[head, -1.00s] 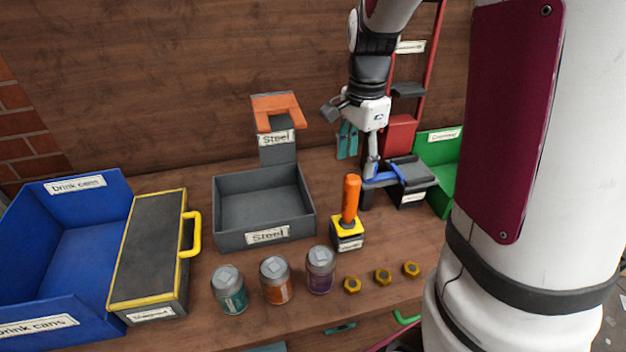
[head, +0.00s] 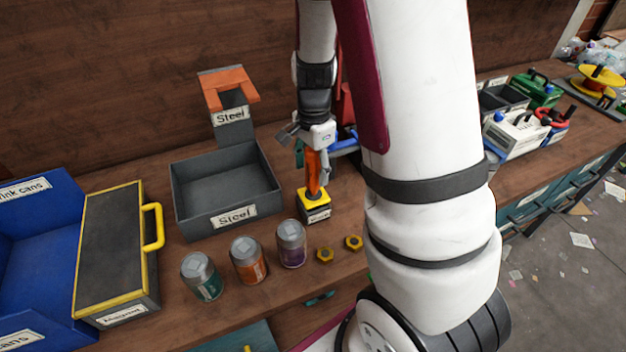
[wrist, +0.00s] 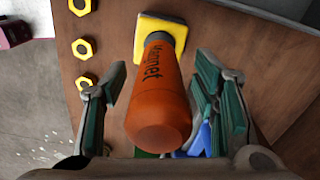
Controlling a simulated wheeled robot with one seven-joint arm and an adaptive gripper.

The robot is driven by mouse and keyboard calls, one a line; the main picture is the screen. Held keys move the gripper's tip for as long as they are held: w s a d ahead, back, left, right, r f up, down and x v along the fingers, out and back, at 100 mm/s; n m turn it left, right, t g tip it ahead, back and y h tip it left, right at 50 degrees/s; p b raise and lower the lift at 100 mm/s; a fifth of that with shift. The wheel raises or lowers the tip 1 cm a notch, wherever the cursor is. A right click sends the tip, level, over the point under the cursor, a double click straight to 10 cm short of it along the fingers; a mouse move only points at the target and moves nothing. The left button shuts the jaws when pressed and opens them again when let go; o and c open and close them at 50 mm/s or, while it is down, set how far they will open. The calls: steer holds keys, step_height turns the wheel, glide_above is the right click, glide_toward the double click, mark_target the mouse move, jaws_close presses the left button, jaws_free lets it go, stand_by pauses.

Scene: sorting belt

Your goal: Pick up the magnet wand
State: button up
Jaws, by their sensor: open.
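The magnet wand (head: 313,172) has an orange handle and stands upright in a small block with a yellow top (head: 314,198), on the bench. In the wrist view its handle (wrist: 160,95), marked "Magnet", points toward the camera, with the yellow block top (wrist: 152,28) beyond it. My gripper (head: 313,158) is at the handle. In the wrist view my gripper (wrist: 160,90) is open, one finger on each side of the handle, with visible gaps on both sides.
A grey Steel bin (head: 182,212) stands behind a row of cans (head: 247,262). Yellow nuts (head: 325,256) lie in front of the wand. A dark case with a yellow handle (head: 154,226) and a blue Drink cans bin (head: 40,225) are at the left.

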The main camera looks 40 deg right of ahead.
steer(key=shift+f, duration=0.8)
steer(key=shift+c, duration=0.5)
jaws_close()
steer(key=shift+r, duration=0.1)
